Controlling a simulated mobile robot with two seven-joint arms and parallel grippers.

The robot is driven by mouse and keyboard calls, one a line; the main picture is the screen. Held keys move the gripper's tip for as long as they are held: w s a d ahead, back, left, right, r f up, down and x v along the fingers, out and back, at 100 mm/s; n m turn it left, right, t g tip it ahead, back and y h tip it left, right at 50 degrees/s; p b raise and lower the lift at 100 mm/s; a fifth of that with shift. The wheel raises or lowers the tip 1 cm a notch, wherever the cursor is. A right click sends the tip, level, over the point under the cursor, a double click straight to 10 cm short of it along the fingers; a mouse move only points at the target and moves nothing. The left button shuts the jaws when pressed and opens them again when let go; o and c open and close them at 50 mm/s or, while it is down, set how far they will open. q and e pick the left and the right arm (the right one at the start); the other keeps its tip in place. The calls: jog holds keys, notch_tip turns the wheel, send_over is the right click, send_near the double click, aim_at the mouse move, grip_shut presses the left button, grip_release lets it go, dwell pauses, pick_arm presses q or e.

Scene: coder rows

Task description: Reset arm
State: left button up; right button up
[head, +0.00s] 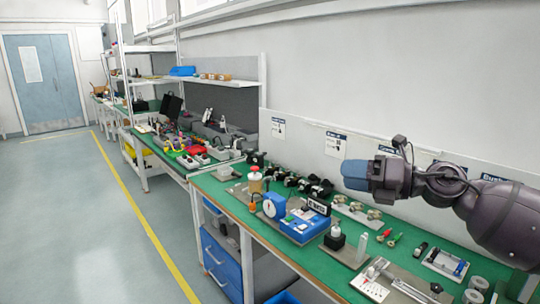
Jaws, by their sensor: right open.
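My right arm comes in from the right edge, above the green-topped workbench (228,196). My right gripper (356,174) is at its left end, pointing left, with a blue-grey tip. It is open, with nothing seen in it, and appears raised above the bench and apart from the things on it. The gap between its fingers is hard to make out from this side. My left gripper is not in view.
Below my right arm, the bench holds a blue device (302,225), a round white-faced gauge (270,208), an amber bottle (255,184), a black-based bottle (335,238) and several small parts. Shelving stands farther back. The floor (105,225) at left is clear.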

jog(key=s+d+f+m+t+h+b, duration=0.1)
jog(key=s+d+f+m+t+h, duration=0.3)
jog(key=f+m, duration=0.95)
jog(key=s+d+f+m+t+h+b, duration=0.15)
jog(key=f+m+t+h, duration=0.45)
jog(key=f+m, duration=0.75)
jog(key=s+d+f+m+g+h+b, duration=0.1)
jog(key=s+f+m+g, duration=0.1)
jog(key=s+f, duration=0.6)
jog(key=s+d+f+m+g+h+b, duration=0.1)
jog(key=s+d+f+m+g+h, duration=0.1)
jog(key=s+f+m, duration=0.3)
jog(key=s+d+f+m+g+h+b, duration=0.1)
jog(key=s+f+m, duration=0.3)
jog(key=s+f, duration=0.6)
jog(key=shift+s+d+f+g+h, duration=0.4)
jog(key=shift+s+g+h, duration=0.35)
jog(key=shift+s, duration=0.35)
